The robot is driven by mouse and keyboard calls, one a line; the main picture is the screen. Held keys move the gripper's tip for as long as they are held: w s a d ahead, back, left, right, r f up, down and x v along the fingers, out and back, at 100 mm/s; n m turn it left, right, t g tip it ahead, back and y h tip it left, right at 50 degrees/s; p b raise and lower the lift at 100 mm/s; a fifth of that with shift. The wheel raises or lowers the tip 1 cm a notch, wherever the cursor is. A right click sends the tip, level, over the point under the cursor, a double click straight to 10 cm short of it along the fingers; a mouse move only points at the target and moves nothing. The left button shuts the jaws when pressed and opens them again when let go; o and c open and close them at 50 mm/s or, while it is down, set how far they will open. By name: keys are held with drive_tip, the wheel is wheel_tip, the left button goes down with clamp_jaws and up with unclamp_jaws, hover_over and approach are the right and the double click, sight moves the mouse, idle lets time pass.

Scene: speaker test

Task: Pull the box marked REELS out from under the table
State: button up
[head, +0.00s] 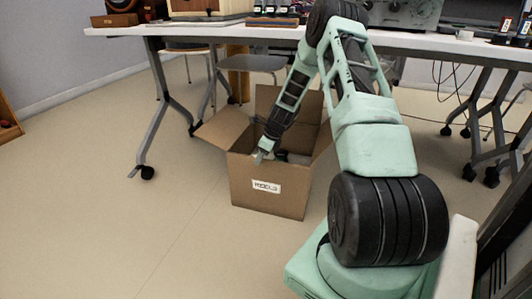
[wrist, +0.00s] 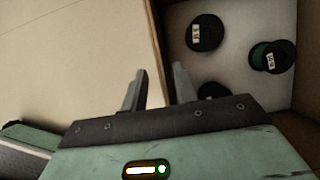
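The open cardboard box (head: 285,198) marked REELS stands on the floor below the table's front edge, its label (head: 266,186) facing me. Its flaps are spread out. My gripper (head: 262,154) is at the top rim of the box's front wall. In the wrist view, my gripper (wrist: 158,88) has its two fingers apart, one on each side of the box's wall edge (wrist: 156,40). Whether either finger touches the wall I cannot tell. Dark reels (wrist: 205,32) with small white labels lie inside on the pale box bottom; one is green (wrist: 262,56).
The table (head: 205,29) stands over and behind the box, with a grey leg and caster (head: 147,172) at left and more legs at right. A chair (head: 250,63) is behind the box. The floor (head: 110,225) in front and left is clear.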

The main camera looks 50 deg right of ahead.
drive_tip(key=shift+b+x, duration=0.8)
drive_tip(key=shift+x, duration=1.3)
drive_tip(key=shift+r, duration=0.1)
clamp_jaws()
